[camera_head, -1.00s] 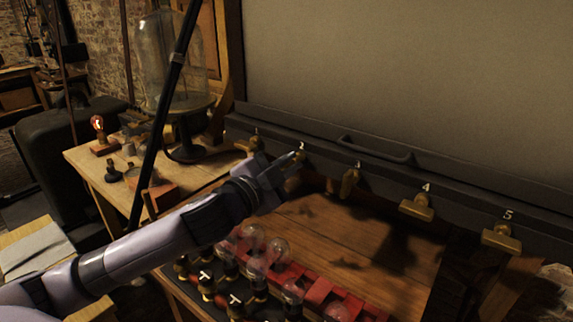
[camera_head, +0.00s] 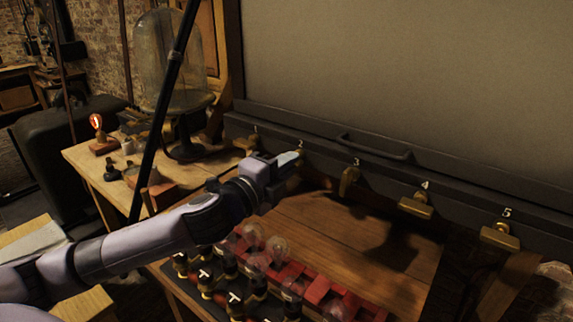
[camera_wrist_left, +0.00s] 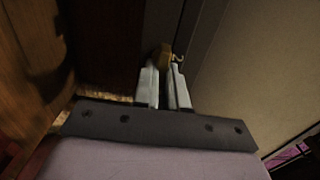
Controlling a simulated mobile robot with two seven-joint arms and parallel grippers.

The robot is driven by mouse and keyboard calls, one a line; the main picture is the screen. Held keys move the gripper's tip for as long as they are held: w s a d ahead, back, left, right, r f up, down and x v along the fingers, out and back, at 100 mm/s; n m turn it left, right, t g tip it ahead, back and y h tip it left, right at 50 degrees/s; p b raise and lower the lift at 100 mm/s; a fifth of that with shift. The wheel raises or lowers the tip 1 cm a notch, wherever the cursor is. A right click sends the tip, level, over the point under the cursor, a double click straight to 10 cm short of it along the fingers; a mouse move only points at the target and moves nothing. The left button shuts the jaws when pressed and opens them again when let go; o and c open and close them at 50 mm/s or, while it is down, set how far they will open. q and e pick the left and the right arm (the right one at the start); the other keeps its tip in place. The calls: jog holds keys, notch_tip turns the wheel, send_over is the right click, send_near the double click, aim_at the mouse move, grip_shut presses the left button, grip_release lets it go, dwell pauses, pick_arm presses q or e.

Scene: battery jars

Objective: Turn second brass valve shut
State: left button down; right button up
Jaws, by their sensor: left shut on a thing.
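A row of brass valves runs along a dark rail under numbers 1 to 5. My left gripper (camera_head: 291,160) is at the second valve, below the number 2, and its fingers are shut on that valve's brass handle. The gripper hides most of this valve in the head view. In the left wrist view the brass handle (camera_wrist_left: 163,57) shows between the tips of the two pale fingers. How far the second valve is turned cannot be told. My right gripper is not in view.
Brass valve 1 (camera_head: 247,143) is just left of the gripper. Valve 3 (camera_head: 349,180) is to the right, its handle near upright; valves 4 (camera_head: 416,207) and 5 (camera_head: 500,238) have handles lying crosswise. Glass bulbs (camera_head: 278,248) stand on the bench below my arm.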

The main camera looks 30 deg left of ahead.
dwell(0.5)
pick_arm(q)
jog(key=c, duration=1.2)
grip_release()
jog(key=shift+s+a+b, duration=0.25)
jog(key=shift+s+b, duration=0.3)
jog(key=shift+s, duration=1.25)
jog(key=shift+s+a+b, duration=0.2)
jog(key=shift+s+b, duration=0.35)
jog(key=shift+s, duration=1.2)
